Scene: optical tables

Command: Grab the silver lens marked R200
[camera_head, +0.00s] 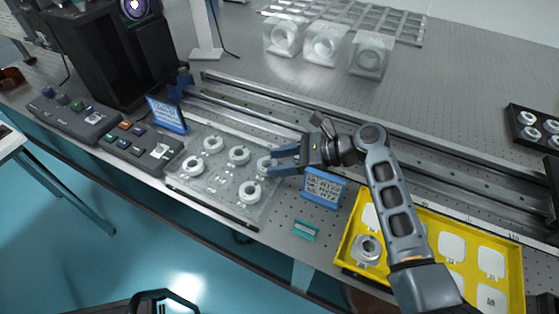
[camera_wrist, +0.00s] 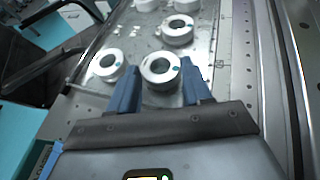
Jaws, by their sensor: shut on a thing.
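Several silver ring-shaped lenses stand on a clear tray (camera_head: 215,189) at the centre left of the head view. My gripper (camera_head: 271,162) reaches over the tray's right end, with its blue fingers on either side of the rightmost lens (camera_head: 264,165). Neighbouring lenses (camera_wrist: 107,65) and (camera_wrist: 178,30) stand close by. No R200 marking is legible.
A blue-framed sign (camera_head: 322,187) stands right of the tray, near my gripper. A yellow tray (camera_head: 345,245) with white pads and one silver part lies at the right. Metal rails (camera_head: 250,112) run behind. Clear boxes (camera_head: 325,45) stand farther back.

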